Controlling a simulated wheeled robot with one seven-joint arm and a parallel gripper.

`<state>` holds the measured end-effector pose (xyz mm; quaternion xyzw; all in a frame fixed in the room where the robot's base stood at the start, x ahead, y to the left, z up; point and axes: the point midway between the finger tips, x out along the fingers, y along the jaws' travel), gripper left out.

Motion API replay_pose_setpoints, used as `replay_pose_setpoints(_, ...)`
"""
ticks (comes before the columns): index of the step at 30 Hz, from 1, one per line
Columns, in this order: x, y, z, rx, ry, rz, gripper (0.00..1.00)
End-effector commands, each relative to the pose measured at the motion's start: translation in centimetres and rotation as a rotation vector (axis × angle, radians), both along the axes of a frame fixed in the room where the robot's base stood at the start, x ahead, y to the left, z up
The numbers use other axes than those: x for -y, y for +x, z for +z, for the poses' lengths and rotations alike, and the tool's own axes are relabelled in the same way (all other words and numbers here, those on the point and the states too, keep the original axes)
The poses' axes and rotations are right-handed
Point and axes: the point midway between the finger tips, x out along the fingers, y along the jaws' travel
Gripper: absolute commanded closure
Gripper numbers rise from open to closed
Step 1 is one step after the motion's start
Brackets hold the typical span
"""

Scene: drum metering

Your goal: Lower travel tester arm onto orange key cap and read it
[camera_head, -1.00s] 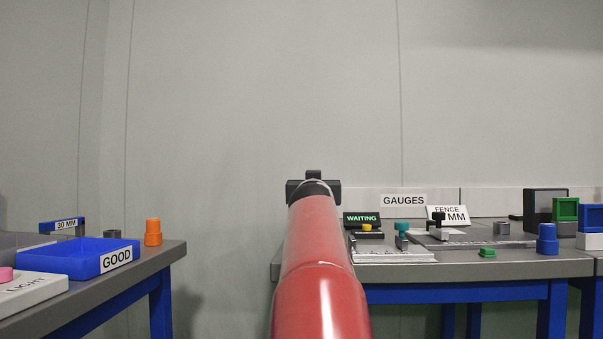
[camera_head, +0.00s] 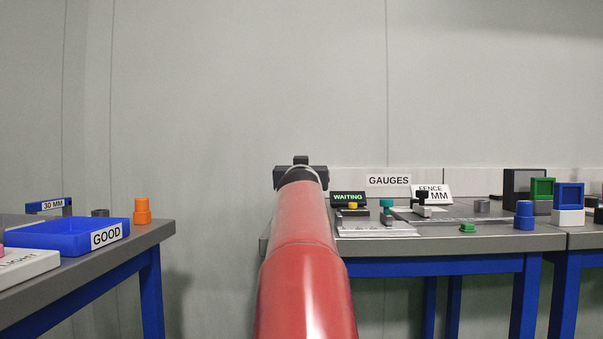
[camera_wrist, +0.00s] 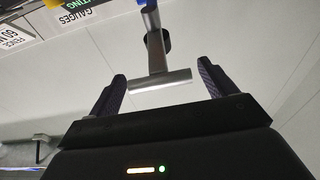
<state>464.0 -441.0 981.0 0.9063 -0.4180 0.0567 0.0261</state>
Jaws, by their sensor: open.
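My gripper (camera_wrist: 160,68) is open in the wrist view, its two dark fingers apart. A grey metal T-shaped handle (camera_wrist: 158,82) shows between and beyond the fingertips; I cannot tell if it is part of the travel tester. In the head view the dark end of my arm (camera_head: 301,176) points away, and the fingers are hidden. An orange stepped piece (camera_head: 141,212) stands upright at the corner of the left bench, far from my gripper; I cannot tell if it is the key cap. No travel tester arm can be made out for certain.
The left bench (camera_head: 165,234) holds a blue GOOD tray (camera_head: 60,243). The gauges bench (camera_head: 570,240) holds a WAITING display (camera_head: 348,198), a FENCE sign (camera_head: 432,194), a blue knob-like piece (camera_head: 524,215) and a green piece (camera_head: 468,228). A gap lies between the benches.

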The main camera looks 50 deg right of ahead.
Motion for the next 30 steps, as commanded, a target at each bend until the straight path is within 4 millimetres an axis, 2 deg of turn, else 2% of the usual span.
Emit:
replay_pose_setpoints(8, -1.0, -0.7, -0.3, 0.002, -0.002, 0.002, 0.16)
replay_pose_setpoints(21, -5.2, -4.6, -0.8, 0.0, 0.0, -0.001, 0.16)
replay_pose_setpoints(30, -5.9, -5.0, -1.0, -0.001, -0.001, 0.0, 0.16)
